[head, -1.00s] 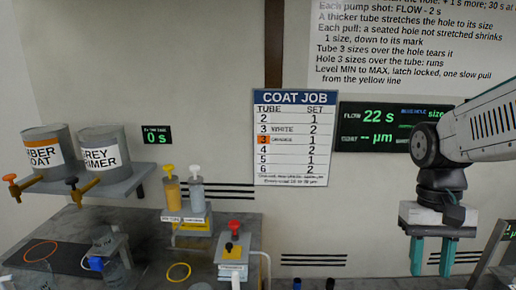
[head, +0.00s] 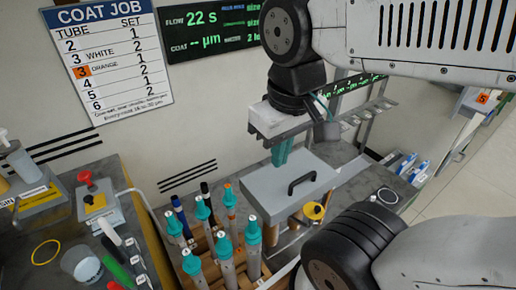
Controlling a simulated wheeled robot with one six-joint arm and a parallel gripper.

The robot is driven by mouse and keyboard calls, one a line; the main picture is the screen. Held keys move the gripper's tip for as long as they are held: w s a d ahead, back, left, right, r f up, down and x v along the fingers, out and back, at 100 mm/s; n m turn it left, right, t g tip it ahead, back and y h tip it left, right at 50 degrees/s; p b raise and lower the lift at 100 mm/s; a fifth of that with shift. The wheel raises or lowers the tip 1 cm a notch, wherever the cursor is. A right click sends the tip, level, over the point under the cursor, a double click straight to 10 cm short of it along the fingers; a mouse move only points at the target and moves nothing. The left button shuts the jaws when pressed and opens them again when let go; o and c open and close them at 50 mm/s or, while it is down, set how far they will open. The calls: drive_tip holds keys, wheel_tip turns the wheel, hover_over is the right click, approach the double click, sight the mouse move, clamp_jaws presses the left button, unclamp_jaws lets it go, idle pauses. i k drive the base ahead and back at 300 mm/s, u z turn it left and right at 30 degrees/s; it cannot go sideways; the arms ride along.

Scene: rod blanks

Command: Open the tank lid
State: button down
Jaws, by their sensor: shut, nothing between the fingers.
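The tank lid (head: 262,188) is a flat grey slab with a black arched handle (head: 302,182) on its right part. It lies level and looks closed. My gripper (head: 281,154) points down with its teal fingers together and empty. It is at the lid's far edge, up and left of the handle in the picture. I cannot tell whether the fingertips touch the lid. The tank's inside is hidden under the lid.
A wooden rack (head: 210,262) of teal-capped rods stands left of and in front of the lid. A yellow-ringed part (head: 313,211) sits by the lid's right front. A shelf bracket (head: 362,113) is behind. My arm links cover the right side.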

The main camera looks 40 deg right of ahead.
sight(276, 195)
drive_tip(key=k, duration=0.5)
drive_tip(key=z, duration=2.15)
drive_tip(key=k, duration=1.1)
drive_tip(key=u, duration=1.85)
drive_tip(key=i, duration=0.5)
drive_tip(key=u, duration=0.05)
